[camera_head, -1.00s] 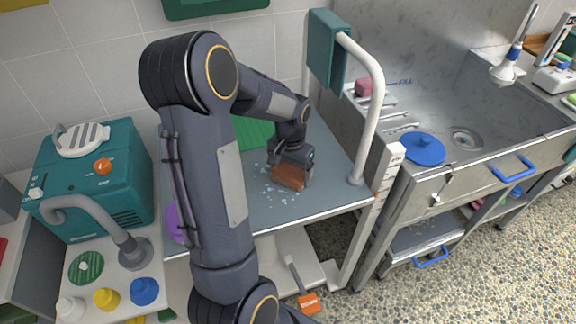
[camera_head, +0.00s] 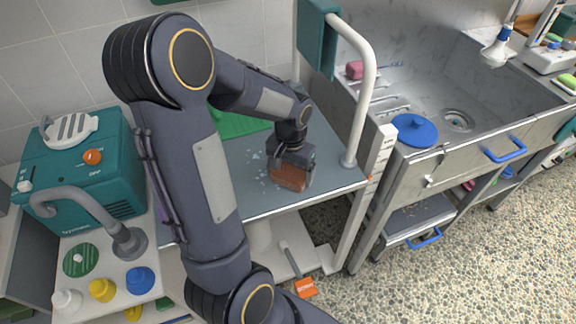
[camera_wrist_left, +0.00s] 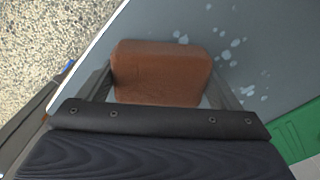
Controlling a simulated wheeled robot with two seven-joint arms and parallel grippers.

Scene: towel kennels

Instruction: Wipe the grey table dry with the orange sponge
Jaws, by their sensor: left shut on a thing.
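The orange sponge (camera_head: 288,178), brownish-orange and block-shaped, is at the front part of the grey table (camera_head: 330,150). My left gripper (camera_head: 292,168) is shut on it from above; in the left wrist view the sponge (camera_wrist_left: 162,72) sits between the two fingers. Whether the sponge touches the tabletop is hard to tell. Pale wet spots (camera_wrist_left: 235,45) lie on the table beside the sponge, and they show in the head view (camera_head: 256,156) to its left. My arm hides the table's left part. My right gripper is not in view.
A green cloth or mat (camera_head: 238,124) lies at the table's back. A white rail (camera_head: 366,90) with a teal towel (camera_head: 318,38) stands at the right edge. A teal machine (camera_head: 85,165) is at left, a steel sink (camera_head: 440,80) at right.

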